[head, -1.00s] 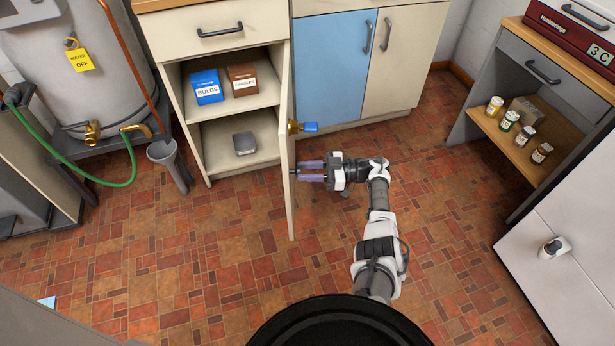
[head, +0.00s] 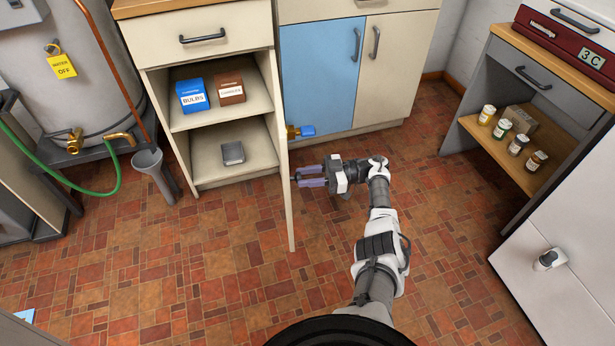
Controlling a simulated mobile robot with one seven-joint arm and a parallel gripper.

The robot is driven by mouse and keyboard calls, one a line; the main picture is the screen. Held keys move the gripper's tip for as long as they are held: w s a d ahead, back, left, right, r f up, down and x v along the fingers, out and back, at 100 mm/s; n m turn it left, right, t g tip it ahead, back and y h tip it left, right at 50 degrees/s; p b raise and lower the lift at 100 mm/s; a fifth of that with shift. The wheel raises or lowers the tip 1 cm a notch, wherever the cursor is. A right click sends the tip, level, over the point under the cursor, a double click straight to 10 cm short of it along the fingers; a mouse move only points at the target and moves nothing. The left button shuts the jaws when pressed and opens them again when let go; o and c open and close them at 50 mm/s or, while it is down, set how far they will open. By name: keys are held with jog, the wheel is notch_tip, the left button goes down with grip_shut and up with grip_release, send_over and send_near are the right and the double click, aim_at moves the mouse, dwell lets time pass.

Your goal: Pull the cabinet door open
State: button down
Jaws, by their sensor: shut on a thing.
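The cream cabinet door (head: 287,212) stands wide open, swung out from the right side of the left cabinet (head: 222,185), and is seen nearly edge-on. My gripper (head: 297,176) is on the right, outer side of the door, its purple-grey fingers pointing left at it. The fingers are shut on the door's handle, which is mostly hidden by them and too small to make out. The open cabinet shows two shelf levels, with a blue box (head: 192,96) and a brown box (head: 230,89) above and a grey box (head: 232,153) below.
A brass valve with a blue lever (head: 301,131) shows just right of the door. A blue door (head: 322,80) and a cream door are shut behind my arm. A grey funnel-shaped pipe (head: 156,175) stands left of the cabinet. The tiled floor (head: 200,270) in front is clear.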

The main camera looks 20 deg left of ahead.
jog(key=c, duration=1)
grip_release()
jog(key=shift+c, duration=0.2)
jog(key=shift+d, duration=0.1)
jog(key=b+v, duration=1.3)
jog(key=b, duration=0.1)
jog(key=shift+d+b, duration=0.3)
jog(key=shift+b, duration=0.1)
jog(key=shift+w, duration=0.2)
